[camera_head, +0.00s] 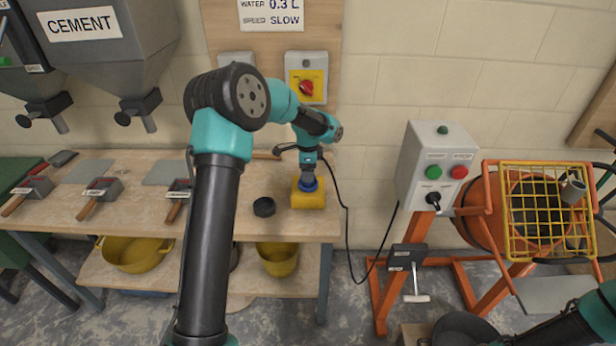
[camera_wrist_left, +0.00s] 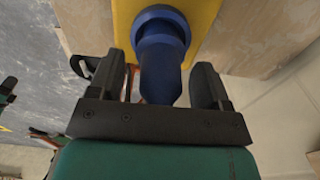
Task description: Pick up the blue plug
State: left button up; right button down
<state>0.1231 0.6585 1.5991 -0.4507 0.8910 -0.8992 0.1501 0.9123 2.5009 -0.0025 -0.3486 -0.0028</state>
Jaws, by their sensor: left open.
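The blue plug (camera_head: 308,184) is upright in a yellow block (camera_head: 309,199) near the right end of the workbench. My left gripper (camera_head: 308,168) is right above it, pointing down. In the left wrist view, the blue plug (camera_wrist_left: 160,62) shows between the two dark fingers of my left gripper (camera_wrist_left: 160,78), with the yellow block (camera_wrist_left: 203,18) beyond it. The fingers are apart, with a visible gap to the plug on each side. My right gripper is not in view; only part of my right arm shows at the lower right of the head view.
A black ring-shaped piece (camera_head: 264,207) lies left of the block on the wooden bench (camera_head: 225,228). A black cable (camera_head: 346,215) hangs beside the bench's right end. A control box (camera_head: 437,165) on an orange frame and a mixer with a yellow grate (camera_head: 545,205) stand to the right.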

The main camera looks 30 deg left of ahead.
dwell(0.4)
pick_arm(q)
jog(key=c, duration=1.1)
jog(key=shift+r, duration=0.1)
jog(key=shift+r, duration=1.75)
jog(key=s+d+r, duration=0.1)
jog(key=s+d, duration=0.7)
jog(key=s, duration=0.5)
jog(key=shift+s+d+r, duration=0.15)
jog(key=shift+s+r, duration=0.05)
jog(key=shift+s, duration=0.15)
